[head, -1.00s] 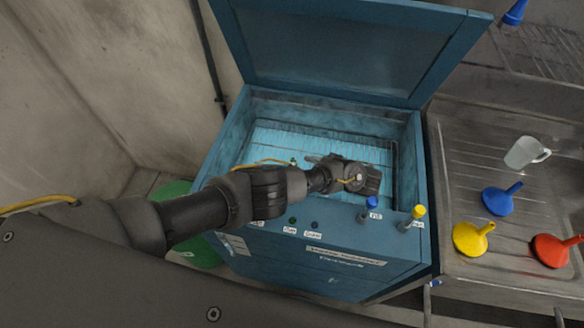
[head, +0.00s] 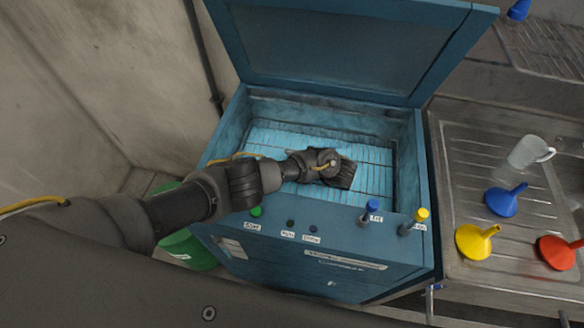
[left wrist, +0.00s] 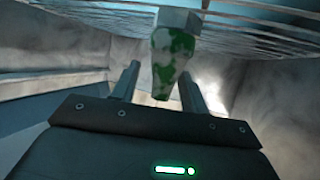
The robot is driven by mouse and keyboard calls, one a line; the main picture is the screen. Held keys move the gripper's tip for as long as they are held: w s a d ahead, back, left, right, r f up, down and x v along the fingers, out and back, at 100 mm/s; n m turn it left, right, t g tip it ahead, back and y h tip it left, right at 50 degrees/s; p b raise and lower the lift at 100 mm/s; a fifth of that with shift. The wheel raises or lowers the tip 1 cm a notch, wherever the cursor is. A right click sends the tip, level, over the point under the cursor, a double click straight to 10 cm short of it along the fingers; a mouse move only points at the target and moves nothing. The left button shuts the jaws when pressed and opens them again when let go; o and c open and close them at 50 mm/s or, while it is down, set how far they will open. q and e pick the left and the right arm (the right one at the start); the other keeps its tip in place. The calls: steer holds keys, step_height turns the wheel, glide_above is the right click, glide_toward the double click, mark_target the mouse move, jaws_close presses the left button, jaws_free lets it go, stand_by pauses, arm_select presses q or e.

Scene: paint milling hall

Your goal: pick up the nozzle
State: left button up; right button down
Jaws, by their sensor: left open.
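The nozzle (left wrist: 170,62) shows in the left wrist view, pale grey with green paint blotches and a tapered body. It is at the wire rack (left wrist: 255,32), just ahead of my left gripper (left wrist: 160,72). The gripper's two fingers are open, apart, with the nozzle's tapered end showing between them. I cannot tell whether they touch it. In the head view, my left gripper (head: 340,172) is inside the blue washing cabinet, over its lit rack (head: 372,160). The nozzle is not distinguishable there, likely hidden by the gripper. My right gripper is not in view.
The cabinet's lid (head: 345,50) stands open at the back. Blue (head: 371,208) and yellow (head: 420,216) valve knobs rise from its front ledge. On the right, a steel drainer (head: 465,170) carries a clear jug (head: 527,153) and blue (head: 503,202), yellow (head: 474,242) and red (head: 558,252) funnels.

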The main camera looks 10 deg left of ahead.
arm_select(q)
steer(key=shift+s+a, duration=0.1)
steer(key=shift+a, duration=0.05)
steer(key=shift+c, duration=1.7)
jaws_close()
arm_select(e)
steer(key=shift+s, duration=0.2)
arm_select(q)
steer(key=shift+r, duration=0.1)
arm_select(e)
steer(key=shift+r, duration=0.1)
